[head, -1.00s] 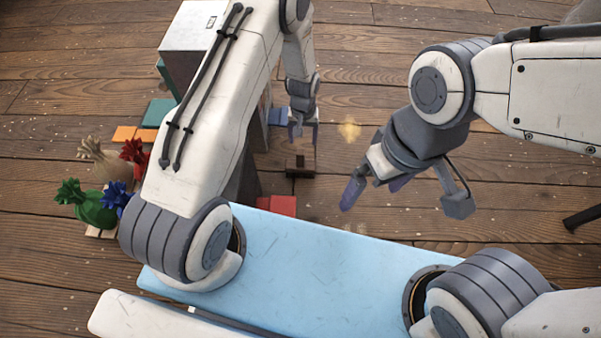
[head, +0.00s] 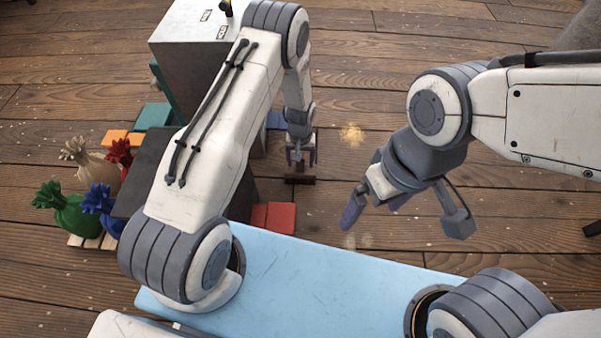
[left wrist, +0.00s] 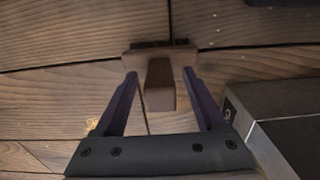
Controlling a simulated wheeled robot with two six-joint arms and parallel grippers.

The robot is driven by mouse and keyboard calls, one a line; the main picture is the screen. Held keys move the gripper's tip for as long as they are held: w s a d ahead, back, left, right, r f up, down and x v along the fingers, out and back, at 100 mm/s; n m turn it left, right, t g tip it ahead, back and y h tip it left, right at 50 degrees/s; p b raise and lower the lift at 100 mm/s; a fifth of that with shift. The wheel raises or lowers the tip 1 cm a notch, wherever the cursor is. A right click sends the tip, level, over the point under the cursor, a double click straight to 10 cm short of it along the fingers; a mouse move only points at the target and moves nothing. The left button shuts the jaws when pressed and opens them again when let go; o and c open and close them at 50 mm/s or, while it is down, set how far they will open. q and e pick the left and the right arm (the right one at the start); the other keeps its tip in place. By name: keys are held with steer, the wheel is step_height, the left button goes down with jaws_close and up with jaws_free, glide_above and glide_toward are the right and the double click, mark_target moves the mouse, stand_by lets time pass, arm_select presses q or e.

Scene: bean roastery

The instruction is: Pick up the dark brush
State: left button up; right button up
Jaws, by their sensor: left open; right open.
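The dark brush (head: 300,180) lies on the plank floor, partly hidden under my left gripper in the head view. In the left wrist view the brush (left wrist: 160,82) shows a brown handle pointing back between the fingers and a crossbar with dark bristles at the far side. My left gripper (head: 301,160) is open above the brush. Its purple fingers stand on either side of the handle in the left wrist view (left wrist: 160,76), with gaps on both sides. My right gripper (head: 370,205) is open and empty, to the right of the brush.
A grey box (head: 180,45) stands at upper left. Red tiles (head: 280,217) lie near the brush. Colourful sacks (head: 75,213) sit on a pallet at left. Small yellowish piles (head: 351,134) lie on the floor. Floor to the right is largely clear.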

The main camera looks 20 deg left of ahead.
arm_select(q)
steer(key=shift+f, duration=0.95)
steer(key=shift+r, duration=0.1)
arm_select(e)
steer(key=shift+f, duration=0.6)
arm_select(q)
jaws_close()
steer(key=shift+r, duration=0.1)
arm_select(e)
steer(key=shift+r, duration=0.1)
